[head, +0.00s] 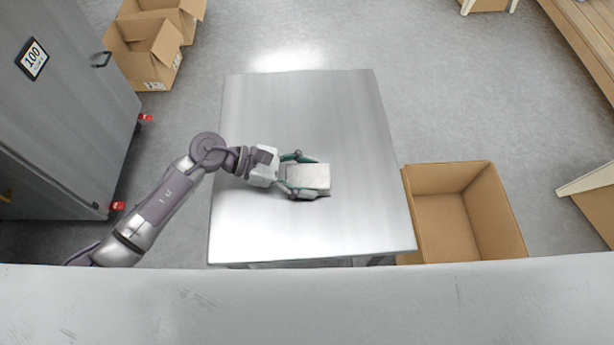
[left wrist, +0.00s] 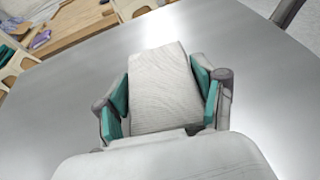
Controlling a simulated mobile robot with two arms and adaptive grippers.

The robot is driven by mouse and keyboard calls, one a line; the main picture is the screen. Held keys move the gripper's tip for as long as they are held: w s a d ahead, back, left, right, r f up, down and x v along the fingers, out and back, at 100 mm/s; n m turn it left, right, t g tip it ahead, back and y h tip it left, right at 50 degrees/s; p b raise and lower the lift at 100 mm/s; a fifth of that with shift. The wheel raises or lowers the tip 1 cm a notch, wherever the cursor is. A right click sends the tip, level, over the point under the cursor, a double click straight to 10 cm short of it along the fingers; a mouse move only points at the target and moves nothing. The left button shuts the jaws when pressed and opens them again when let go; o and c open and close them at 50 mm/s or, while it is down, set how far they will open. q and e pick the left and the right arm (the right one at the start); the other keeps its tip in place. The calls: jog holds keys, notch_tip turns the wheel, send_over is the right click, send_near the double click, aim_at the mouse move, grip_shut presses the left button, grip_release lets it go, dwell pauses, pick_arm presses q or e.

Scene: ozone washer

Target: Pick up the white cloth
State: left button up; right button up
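The white cloth (head: 308,177) is a folded, block-like bundle over the middle of the metal table (head: 300,110). In the left wrist view the cloth (left wrist: 160,85) sits between the green finger pads, which lie against its two sides. My left gripper (head: 306,176) comes from the left with one finger on the far side of the cloth and one on the near side. It looks shut on the cloth; its fingers also show in the left wrist view (left wrist: 163,92). Whether the cloth touches the table is unclear. My right gripper is not in view.
An open cardboard box (head: 440,222) stands at the table's right side. Other cardboard boxes (head: 145,50) are at the back left. A grey cabinet (head: 70,100) stands at the left. The rest of the tabletop is bare.

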pick_arm(q)
jog(key=shift+s+f, duration=0.15)
jog(key=shift+f, duration=0.15)
